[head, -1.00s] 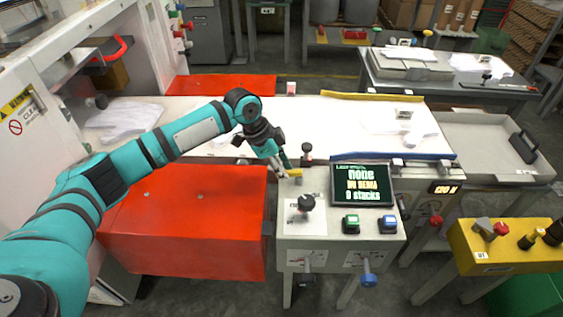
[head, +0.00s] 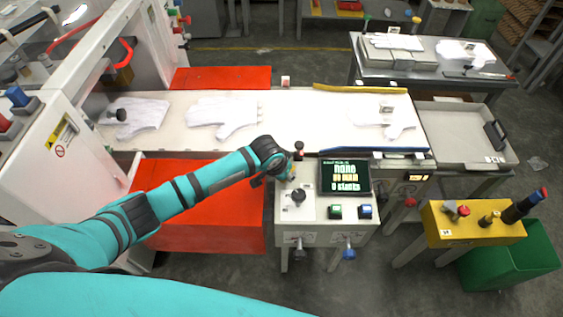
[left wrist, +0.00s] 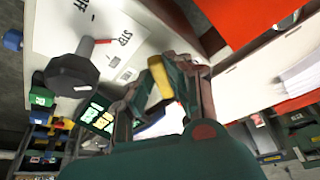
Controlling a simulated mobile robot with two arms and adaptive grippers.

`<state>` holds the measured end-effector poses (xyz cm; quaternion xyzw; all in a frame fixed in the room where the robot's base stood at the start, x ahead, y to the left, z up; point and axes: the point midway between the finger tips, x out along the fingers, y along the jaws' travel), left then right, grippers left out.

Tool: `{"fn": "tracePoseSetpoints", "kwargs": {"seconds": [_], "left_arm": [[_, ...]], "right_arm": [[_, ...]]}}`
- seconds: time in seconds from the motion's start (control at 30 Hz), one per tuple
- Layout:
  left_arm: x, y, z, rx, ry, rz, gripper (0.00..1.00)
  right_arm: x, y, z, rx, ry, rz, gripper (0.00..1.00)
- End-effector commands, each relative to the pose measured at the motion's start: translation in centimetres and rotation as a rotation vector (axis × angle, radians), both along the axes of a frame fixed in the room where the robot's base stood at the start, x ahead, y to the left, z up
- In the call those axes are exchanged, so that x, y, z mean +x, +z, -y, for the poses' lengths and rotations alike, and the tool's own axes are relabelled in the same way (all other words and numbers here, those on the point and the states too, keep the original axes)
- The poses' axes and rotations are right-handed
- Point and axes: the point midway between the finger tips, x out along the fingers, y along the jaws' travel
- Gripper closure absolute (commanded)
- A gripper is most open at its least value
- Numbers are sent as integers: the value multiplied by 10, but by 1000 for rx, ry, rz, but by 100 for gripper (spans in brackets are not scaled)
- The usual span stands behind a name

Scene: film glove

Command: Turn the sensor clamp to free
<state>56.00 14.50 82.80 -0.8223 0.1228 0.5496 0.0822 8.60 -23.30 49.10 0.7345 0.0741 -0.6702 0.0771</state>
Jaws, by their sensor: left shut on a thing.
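My left gripper (head: 286,176) is at the back left corner of the white control console (head: 285,218). In the left wrist view, my left gripper (left wrist: 163,78) is shut on a small yellow handle (left wrist: 159,77), which seems to be the sensor clamp. Its base is hidden by the fingers. In the head view the gripper mostly covers it. The right gripper is not in view.
A black knob (head: 298,196) stands on the console near the gripper; it also shows in the left wrist view (left wrist: 72,75). A screen (head: 344,176) and green (head: 335,211) and blue (head: 365,211) buttons are to its right. White gloves (head: 222,113) lie on the belt behind.

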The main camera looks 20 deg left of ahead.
Motion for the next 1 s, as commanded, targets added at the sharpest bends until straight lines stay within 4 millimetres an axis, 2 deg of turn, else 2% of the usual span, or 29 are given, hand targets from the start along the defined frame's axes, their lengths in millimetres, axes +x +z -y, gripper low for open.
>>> {"fn": "tracePoseSetpoints", "kwargs": {"seconds": [0.03, 0.3, 0.63, 1.0], "left_arm": [[-2, 6, 5, -3, 45, -5, 100], [-3, 3, 16, -3, 289, -5, 100], [-2, 1, 25, -2, 502, -4, 100], [0, 0, 28, 0, 590, -1, 100]], "right_arm": [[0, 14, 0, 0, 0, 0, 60], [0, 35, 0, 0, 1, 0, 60], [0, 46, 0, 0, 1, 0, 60], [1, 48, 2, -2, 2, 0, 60]]}}
